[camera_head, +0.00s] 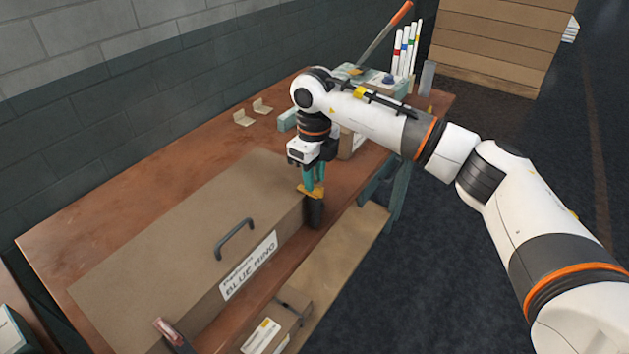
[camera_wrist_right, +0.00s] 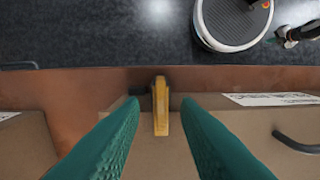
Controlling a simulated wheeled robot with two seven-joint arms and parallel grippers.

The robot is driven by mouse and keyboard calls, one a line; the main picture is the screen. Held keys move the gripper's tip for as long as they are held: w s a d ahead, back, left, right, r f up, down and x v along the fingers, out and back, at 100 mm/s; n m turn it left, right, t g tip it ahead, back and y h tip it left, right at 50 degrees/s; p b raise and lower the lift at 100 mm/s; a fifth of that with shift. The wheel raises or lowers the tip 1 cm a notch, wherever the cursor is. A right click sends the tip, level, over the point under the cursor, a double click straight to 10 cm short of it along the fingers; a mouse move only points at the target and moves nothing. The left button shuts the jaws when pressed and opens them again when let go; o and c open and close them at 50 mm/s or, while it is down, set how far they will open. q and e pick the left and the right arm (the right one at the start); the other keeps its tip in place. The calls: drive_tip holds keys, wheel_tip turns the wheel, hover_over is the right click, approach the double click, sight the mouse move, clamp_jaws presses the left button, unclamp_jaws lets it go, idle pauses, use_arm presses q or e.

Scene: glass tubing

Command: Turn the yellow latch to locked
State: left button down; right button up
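The yellow latch (camera_head: 311,191) sits on a dark block at the right end of the long brown box (camera_head: 190,215). In the right wrist view the latch (camera_wrist_right: 161,106) is a narrow upright strip seen between my two teal fingers. My right gripper (camera_head: 314,181) points down over the latch from above. Its fingers (camera_wrist_right: 160,112) are apart, with a visible gap on each side of the latch. I cannot tell from these views whether a finger touches it.
The box has a dark handle (camera_head: 235,238) and a white label (camera_head: 249,265). A red-ended piece (camera_head: 170,329) is at its near end. A smaller box (camera_head: 277,328) lies lower in front. Behind my right gripper are a lever (camera_head: 385,32) and coloured tubes (camera_head: 407,50).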

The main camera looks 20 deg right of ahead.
wheel_tip(320, 180, up, 10)
drive_tip(key=b, duration=0.1)
drive_tip(key=shift+r+b, duration=0.15)
drive_tip(key=shift+b, duration=0.15)
